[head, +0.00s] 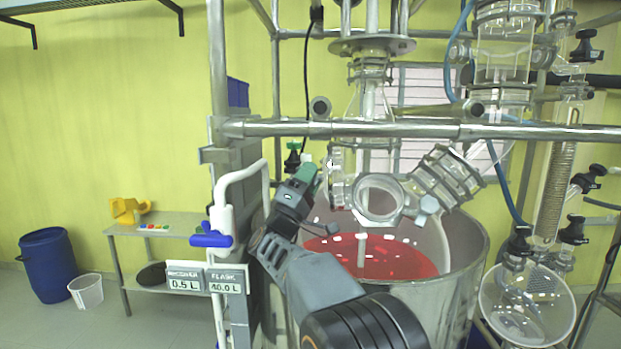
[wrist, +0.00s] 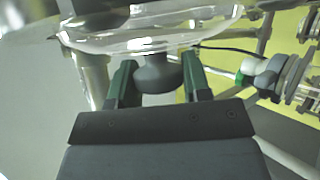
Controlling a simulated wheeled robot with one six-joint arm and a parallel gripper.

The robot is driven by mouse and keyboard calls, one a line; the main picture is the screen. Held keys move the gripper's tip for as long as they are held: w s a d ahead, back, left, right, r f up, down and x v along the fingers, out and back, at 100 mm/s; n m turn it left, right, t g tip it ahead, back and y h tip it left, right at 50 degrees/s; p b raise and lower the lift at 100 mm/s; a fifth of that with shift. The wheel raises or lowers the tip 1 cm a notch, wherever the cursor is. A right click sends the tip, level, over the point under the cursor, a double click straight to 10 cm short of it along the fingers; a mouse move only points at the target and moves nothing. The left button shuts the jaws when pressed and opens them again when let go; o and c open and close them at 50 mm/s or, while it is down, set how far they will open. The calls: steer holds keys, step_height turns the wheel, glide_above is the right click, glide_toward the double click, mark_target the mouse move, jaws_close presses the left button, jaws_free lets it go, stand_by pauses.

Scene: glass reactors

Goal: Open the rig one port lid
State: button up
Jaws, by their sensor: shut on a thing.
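The reactor of the rig is a large vessel (head: 462,262) with red liquid in it, below a glass head with several ports. A round, clear glass lid (wrist: 150,42) shows in the wrist view, with a dark grey knob (wrist: 157,74) on it. My gripper (head: 312,172) is at the left side of the glass head, close to a port (head: 338,182). In the wrist view my gripper's green fingers (wrist: 157,84) stand on both sides of the knob and are shut on it. The head view does not show the knob clearly, and I cannot tell whether the lid is seated.
A metal rail (head: 400,130) crosses above my gripper. A white pipe with a blue valve (head: 211,238) and a volume sign (head: 205,279) stand at the left. A glass flask (head: 527,305) hangs at the right. A side table (head: 180,225) is at the back left.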

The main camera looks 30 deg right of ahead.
steer(key=o, duration=1.2)
steer(key=shift+o, duration=0.2)
steer(key=b+v, duration=0.6)
steer(key=v, duration=0.8)
steer(key=shift+d, duration=0.25)
